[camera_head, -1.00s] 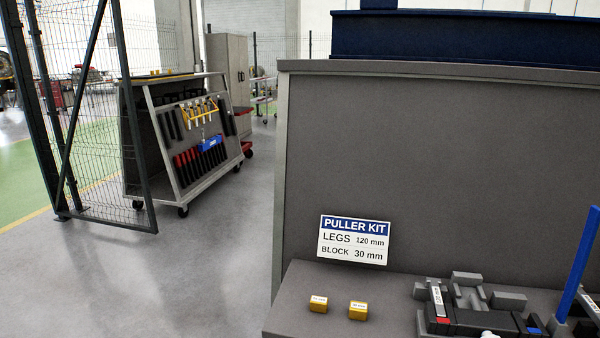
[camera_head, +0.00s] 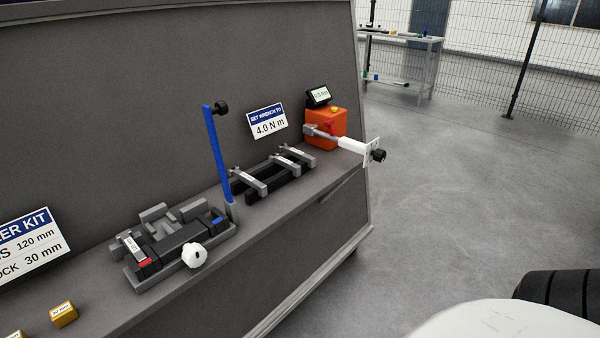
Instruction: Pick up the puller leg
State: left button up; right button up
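Several grey bars with small white labels, which look like the puller legs (camera_head: 248,180), lie across a black rack (camera_head: 262,193) on the grey bench ledge. Their label text is too small to read. To the left of the rack stands a grey and black fixture (camera_head: 170,245) with red and blue marks, a white knob and a labelled grey piece on top. The puller kit sign (camera_head: 32,245) at the left edge is partly cut off; it shows 120 mm and 30 mm. Neither of my grippers is in view.
A blue post (camera_head: 217,155) with a black knob rises between fixture and rack. An orange box (camera_head: 325,128) with a display stands at the ledge's right end, a white-handled tool (camera_head: 352,146) jutting past the edge. Yellow blocks (camera_head: 64,314) sit lower left. Open floor lies right.

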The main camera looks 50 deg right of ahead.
aim_at(295, 168)
jog(key=z, duration=1.1)
